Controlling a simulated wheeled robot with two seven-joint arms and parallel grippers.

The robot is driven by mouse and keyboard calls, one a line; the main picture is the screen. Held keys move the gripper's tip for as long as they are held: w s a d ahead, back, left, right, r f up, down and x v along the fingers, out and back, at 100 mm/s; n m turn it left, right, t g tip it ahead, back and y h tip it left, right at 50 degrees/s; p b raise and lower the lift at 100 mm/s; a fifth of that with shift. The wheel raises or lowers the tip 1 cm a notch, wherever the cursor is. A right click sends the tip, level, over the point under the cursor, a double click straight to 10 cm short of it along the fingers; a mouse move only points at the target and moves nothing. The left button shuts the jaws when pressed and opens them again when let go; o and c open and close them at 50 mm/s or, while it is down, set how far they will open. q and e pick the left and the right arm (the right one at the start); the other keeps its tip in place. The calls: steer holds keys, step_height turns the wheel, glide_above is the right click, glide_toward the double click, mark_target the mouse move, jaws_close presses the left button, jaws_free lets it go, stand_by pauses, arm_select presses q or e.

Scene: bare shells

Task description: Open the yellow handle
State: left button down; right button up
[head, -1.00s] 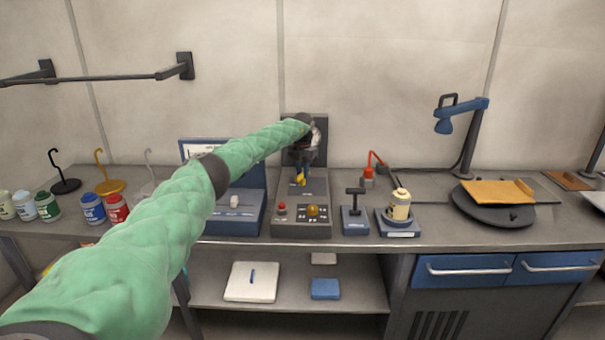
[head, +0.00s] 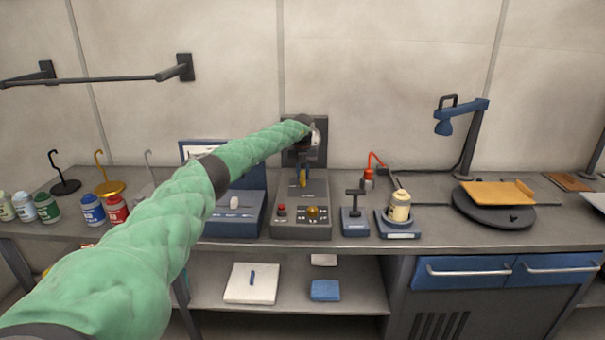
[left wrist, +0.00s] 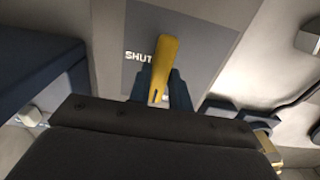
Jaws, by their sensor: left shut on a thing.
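The yellow handle (head: 303,178) is on the grey panel unit (head: 301,222) at the middle of the bench. In the left wrist view the handle (left wrist: 165,58) stands nearly upright, leaning slightly right, on a grey plate (left wrist: 205,50) with lettering that begins "SHUT"; the rest is covered. My left gripper (head: 304,164) reaches it from above and behind. In the left wrist view its dark fingers (left wrist: 163,90) are shut on the handle, one on each side. The handle's pivot is not clearly visible. My right gripper is not in view.
The panel's front has a red button (head: 282,209) and a yellow knob (head: 313,211). A blue box (head: 232,222) stands close on the left. A black lever on a blue base (head: 355,222) and a cream canister (head: 399,206) stand on the right.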

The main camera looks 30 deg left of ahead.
mark_target(303, 175)
arm_select(q)
steer(key=shift+r, duration=0.15)
steer(key=c, duration=1.3)
jaws_free()
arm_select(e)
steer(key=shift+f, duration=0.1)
arm_select(q)
steer(key=shift+r, duration=0.1)
step_height(303, 175, up, 7)
steer(key=b, duration=0.2)
steer(key=shift+r+b, duration=0.2)
steer(key=shift+b, duration=0.1)
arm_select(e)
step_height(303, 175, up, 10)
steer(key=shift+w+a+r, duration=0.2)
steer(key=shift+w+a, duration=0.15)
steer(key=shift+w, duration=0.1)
